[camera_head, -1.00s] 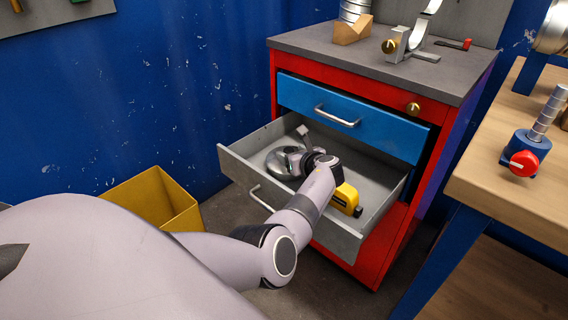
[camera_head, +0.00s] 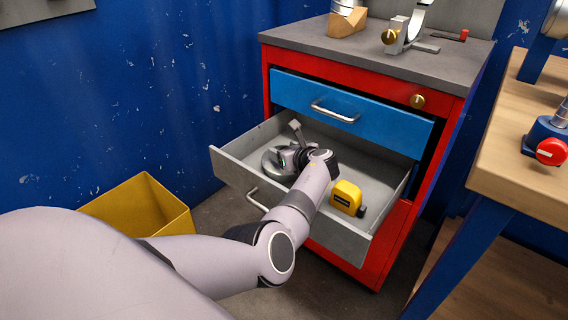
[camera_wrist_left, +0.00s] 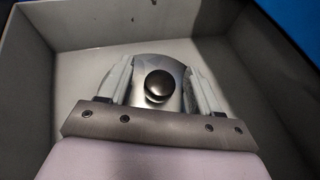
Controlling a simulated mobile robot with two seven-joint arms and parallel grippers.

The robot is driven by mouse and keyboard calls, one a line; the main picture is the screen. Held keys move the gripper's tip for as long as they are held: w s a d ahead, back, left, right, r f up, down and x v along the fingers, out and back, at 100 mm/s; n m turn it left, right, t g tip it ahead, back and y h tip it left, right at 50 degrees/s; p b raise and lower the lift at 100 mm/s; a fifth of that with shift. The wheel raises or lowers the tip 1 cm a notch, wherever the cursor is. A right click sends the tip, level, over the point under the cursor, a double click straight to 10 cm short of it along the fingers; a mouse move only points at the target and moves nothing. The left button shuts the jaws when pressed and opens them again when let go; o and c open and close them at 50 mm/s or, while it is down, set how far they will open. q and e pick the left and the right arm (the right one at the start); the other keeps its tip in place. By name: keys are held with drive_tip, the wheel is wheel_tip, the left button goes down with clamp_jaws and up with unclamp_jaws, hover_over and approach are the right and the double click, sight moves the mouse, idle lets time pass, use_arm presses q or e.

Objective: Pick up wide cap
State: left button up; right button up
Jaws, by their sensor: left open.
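The wide cap (camera_wrist_left: 147,66) is a round metal disc with a dark knob (camera_wrist_left: 160,85). It lies in the open grey drawer (camera_head: 231,168), and in the head view its left edge (camera_head: 270,160) shows beside my wrist. My left gripper (camera_wrist_left: 160,78) is open over the cap, with one finger on each side of the knob. In the head view my left gripper (camera_head: 281,157) is inside the drawer and mostly hidden by its own wrist. I cannot tell if the fingers touch the cap. My right gripper is not in view.
A yellow tape measure (camera_head: 347,197) lies in the drawer, right of my arm. A closed blue drawer (camera_head: 352,115) is just above. A yellow bin (camera_head: 150,207) stands at left, and a wooden workbench (camera_head: 520,160) at right.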

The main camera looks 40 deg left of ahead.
use_arm(q)
clamp_jaws()
drive_tip(key=shift+r, duration=0.1)
